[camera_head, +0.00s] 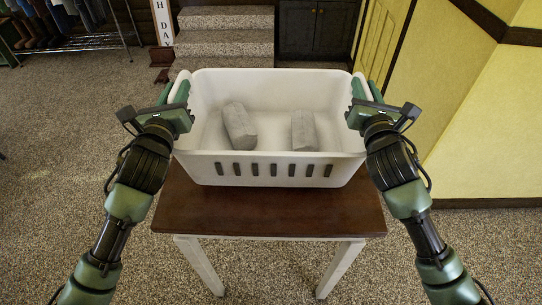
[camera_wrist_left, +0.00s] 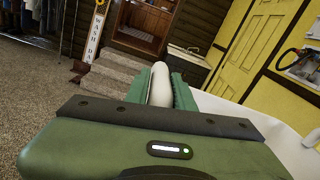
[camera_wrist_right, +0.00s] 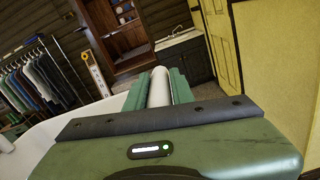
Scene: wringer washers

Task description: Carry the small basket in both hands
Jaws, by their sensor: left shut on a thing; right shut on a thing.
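The white basket (camera_head: 270,165) is in the middle of the head view, over a small brown-topped table (camera_head: 270,212). Two grey blocks lie inside it, one on the left (camera_head: 239,126) and one on the right (camera_head: 304,131). My left gripper (camera_head: 179,90) is shut on the basket's left rim; the rim shows between its green fingers in the left wrist view (camera_wrist_left: 160,84). My right gripper (camera_head: 361,88) is shut on the right rim, which shows between its fingers in the right wrist view (camera_wrist_right: 159,88). I cannot tell whether the basket touches the tabletop.
Carpeted steps (camera_head: 226,40) rise behind the table. A dark cabinet (camera_head: 316,28) stands at the back, and a yellow wall (camera_head: 480,110) is close on the right. A clothes rack (camera_head: 75,40) stands at the back left. The carpet (camera_head: 75,130) on the left is open.

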